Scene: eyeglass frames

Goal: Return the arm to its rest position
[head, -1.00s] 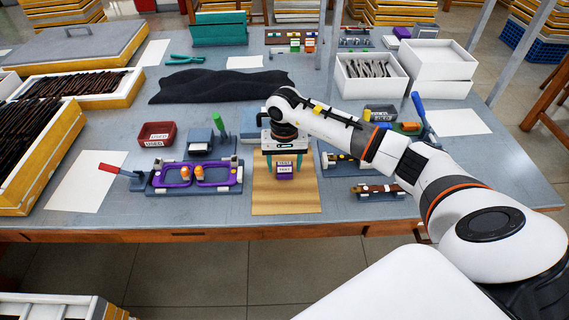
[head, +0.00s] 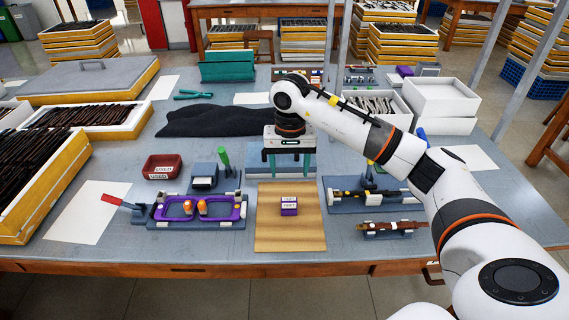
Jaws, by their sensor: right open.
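My right arm (head: 360,130) reaches in from the right over the workbench. My right gripper (head: 289,166) points down, open and empty, with its two teal fingers apart. It is above the bench behind the wooden board (head: 290,232). A small purple box with a white label (head: 289,206) lies on the board, in front of the gripper and apart from it. My left gripper is not in view.
A purple frame fixture (head: 200,209) with orange pieces and a red-handled clamp (head: 122,202) is left of the board. Fixtures (head: 365,190) sit to its right. A red bin (head: 162,167) is left.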

